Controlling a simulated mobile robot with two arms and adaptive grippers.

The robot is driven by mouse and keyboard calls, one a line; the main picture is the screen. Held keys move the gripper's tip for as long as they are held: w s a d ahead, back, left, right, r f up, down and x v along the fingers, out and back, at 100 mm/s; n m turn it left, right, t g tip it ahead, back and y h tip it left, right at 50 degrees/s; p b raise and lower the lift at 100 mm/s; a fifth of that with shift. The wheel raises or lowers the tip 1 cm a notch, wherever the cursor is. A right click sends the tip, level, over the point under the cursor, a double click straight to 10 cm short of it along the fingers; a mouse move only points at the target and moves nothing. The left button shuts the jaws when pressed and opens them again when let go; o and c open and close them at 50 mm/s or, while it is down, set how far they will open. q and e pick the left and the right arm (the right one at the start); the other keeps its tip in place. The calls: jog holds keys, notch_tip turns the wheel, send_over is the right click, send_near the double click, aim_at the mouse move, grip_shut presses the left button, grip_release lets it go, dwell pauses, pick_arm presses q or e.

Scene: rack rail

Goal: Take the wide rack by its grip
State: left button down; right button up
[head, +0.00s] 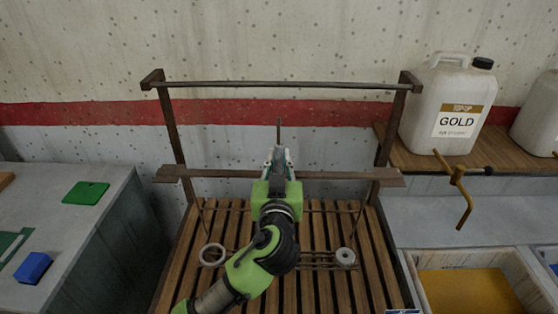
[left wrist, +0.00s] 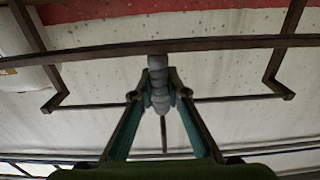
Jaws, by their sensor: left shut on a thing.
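The wide rack (head: 225,173) is a long brown crossbar with thin wires hanging from it, in the middle of the head view. It also crosses the top of the left wrist view (left wrist: 90,52). Its grip (left wrist: 158,85) is grey and ribbed, with a thin rod beyond it. My left gripper (head: 279,158) is shut on the grip, with one finger on each side in the left wrist view. The gripper hides the middle of the crossbar in the head view. My right gripper is not in view.
A brown frame with a top rail (head: 280,85) stands behind the crossbar. A slatted bench (head: 185,265) lies below, with a pale ring (head: 202,256) and a small roll (head: 345,257) low down. A white jug (head: 445,90) and brass hook (head: 458,181) are at right.

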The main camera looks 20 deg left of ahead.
pick_arm(q)
jog(key=shift+r, duration=0.55)
